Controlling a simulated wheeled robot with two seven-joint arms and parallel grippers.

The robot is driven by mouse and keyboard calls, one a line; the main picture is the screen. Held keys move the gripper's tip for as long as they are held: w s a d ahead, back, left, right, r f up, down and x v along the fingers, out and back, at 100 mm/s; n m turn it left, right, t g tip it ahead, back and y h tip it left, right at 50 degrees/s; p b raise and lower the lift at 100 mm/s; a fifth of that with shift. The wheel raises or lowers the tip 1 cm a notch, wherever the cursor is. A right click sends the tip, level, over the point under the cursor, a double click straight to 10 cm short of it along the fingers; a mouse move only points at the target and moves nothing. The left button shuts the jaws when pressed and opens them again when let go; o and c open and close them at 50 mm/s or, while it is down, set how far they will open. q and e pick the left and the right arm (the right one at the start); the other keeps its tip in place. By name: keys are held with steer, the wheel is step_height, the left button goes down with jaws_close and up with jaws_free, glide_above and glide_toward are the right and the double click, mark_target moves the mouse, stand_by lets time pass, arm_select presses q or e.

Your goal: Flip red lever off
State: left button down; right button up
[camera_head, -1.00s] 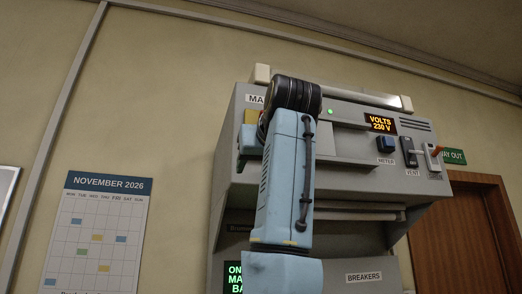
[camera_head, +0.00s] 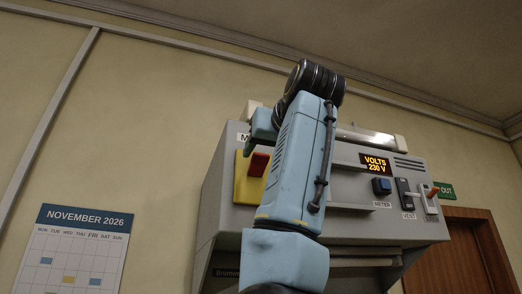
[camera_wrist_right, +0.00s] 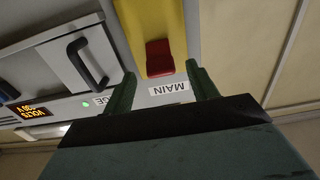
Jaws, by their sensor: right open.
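A red lever (camera_head: 258,163) sticks out from a yellow plate (camera_head: 243,188) on the left of the console's front. In the right wrist view the red lever (camera_wrist_right: 160,58) lies on the yellow plate (camera_wrist_right: 152,18), above an upside-down MAIN label. My right gripper (camera_head: 252,143) is open and empty, just above the lever in the head view. In the right wrist view the open fingers of my right gripper (camera_wrist_right: 160,76) point at the plate, one on each side of the lever's near end. I cannot tell the remaining depth. My left gripper is not in view.
The grey console (camera_head: 222,205) also carries a VOLTS display (camera_head: 376,164), a blue METER knob (camera_head: 381,186), a VENT switch (camera_head: 404,191) and a small orange-tipped switch (camera_head: 431,198). A black handle (camera_wrist_right: 86,66) stands out beside the plate. My right arm hides the console's middle.

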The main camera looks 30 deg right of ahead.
mark_target(262, 158)
steer(key=shift+p+x, duration=0.55)
steer(key=shift+x, duration=1.3)
